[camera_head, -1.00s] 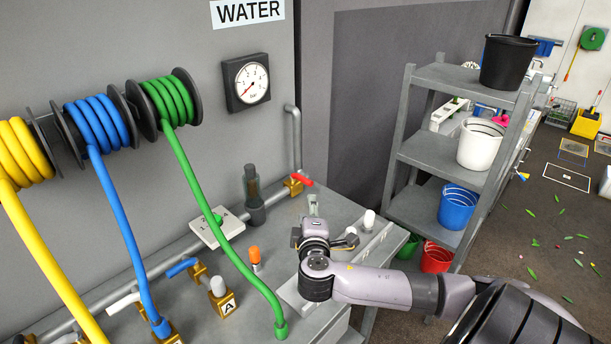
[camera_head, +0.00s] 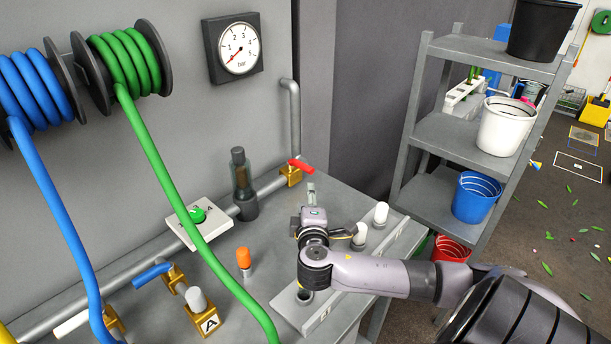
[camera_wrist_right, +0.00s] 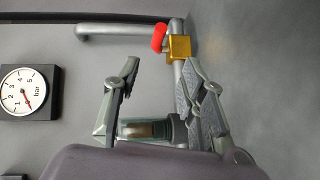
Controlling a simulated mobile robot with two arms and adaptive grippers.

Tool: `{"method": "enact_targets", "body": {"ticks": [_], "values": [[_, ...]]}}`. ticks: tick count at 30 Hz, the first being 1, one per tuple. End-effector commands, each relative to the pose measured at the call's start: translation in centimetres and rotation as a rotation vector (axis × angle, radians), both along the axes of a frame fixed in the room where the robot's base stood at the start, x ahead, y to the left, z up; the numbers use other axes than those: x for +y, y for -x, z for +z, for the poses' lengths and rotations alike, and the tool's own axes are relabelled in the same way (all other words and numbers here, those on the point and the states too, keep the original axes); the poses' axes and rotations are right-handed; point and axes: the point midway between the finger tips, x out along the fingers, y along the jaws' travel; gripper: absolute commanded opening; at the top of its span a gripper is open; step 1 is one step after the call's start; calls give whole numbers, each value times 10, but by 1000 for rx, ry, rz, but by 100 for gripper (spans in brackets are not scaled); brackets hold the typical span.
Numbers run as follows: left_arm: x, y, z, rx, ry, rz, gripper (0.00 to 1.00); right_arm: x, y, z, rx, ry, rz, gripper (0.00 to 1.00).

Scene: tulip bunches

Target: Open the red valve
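The red valve is a red lever handle (camera_head: 301,166) on a brass body (camera_head: 290,176), on the grey pipe at the wall. The wrist view shows the red handle (camera_wrist_right: 159,38) and brass body (camera_wrist_right: 180,47) just beyond my fingertips. My right gripper (camera_head: 312,198) is over the bench, in front of the valve and apart from it. In the wrist view my right gripper (camera_wrist_right: 158,80) has its two fingers spread with nothing between them in contact; a glass cylinder shows behind the gap. My left gripper is not in view.
A pressure gauge (camera_head: 232,48) hangs on the wall, needle low. A glass cylinder (camera_head: 241,178) stands left of the valve. A blue-handled valve (camera_head: 152,275), orange-topped peg (camera_head: 244,258) and green hose (camera_head: 165,180) are further left. A grey shelf (camera_head: 455,135) with buckets stands right.

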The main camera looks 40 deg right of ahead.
Motion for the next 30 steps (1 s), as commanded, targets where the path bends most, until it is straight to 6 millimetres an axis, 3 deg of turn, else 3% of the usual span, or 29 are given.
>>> {"method": "enact_targets", "body": {"ticks": [4,8,21,30], "values": [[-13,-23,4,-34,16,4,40,-8,-10,0,-2,2,-2,38],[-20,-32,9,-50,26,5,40,-23,-27,-2,-1,3,-3,38],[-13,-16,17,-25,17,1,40,-80,-97,-16,-2,0,-3,38],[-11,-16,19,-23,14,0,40,-104,-126,-23,0,-1,-1,38]]}}
